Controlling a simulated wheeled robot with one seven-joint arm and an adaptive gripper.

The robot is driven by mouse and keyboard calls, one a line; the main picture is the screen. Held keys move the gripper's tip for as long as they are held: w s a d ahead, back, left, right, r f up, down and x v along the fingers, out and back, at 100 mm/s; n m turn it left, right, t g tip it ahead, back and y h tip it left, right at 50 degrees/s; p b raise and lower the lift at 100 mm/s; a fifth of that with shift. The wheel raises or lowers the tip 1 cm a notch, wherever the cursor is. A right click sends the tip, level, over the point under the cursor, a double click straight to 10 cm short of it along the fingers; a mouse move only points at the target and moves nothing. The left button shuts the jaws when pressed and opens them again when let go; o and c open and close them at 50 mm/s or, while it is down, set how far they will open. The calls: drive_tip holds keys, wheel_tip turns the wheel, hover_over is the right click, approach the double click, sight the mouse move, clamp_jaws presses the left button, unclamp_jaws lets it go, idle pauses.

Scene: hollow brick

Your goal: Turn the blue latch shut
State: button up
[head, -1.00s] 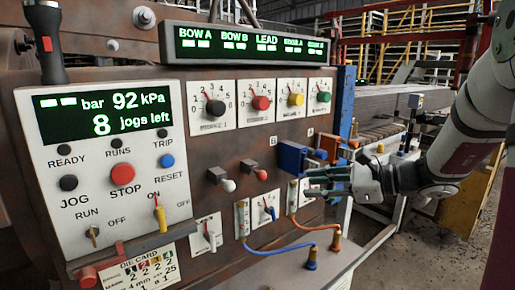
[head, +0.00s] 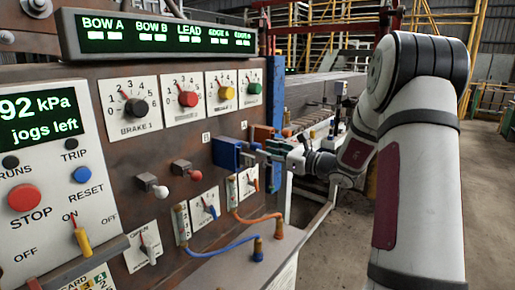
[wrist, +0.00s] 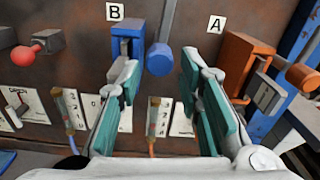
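The blue latch (head: 226,153) is mounted on the brown panel under the label B. In the wrist view its blue bracket (wrist: 127,45) stands left of its round-ended blue handle (wrist: 159,60), which sticks out from the panel. My gripper (wrist: 160,78) is open, with teal pads on both fingers. The blue handle shows between the two fingertips, ahead of them; I cannot tell whether either finger touches it. The left finger partly covers the bracket. In the head view my gripper (head: 272,149) is just right of the latch.
An orange latch (wrist: 245,62) labelled A sits right of my gripper, its orange handle (wrist: 300,76) sticking out. A red knob (wrist: 27,54) is at the left. Below are small dials and a blue cable (head: 225,250) and an orange cable (head: 250,219).

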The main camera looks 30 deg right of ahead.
sight(260, 148)
drive_tip(key=shift+x, duration=2.3)
clamp_jaws()
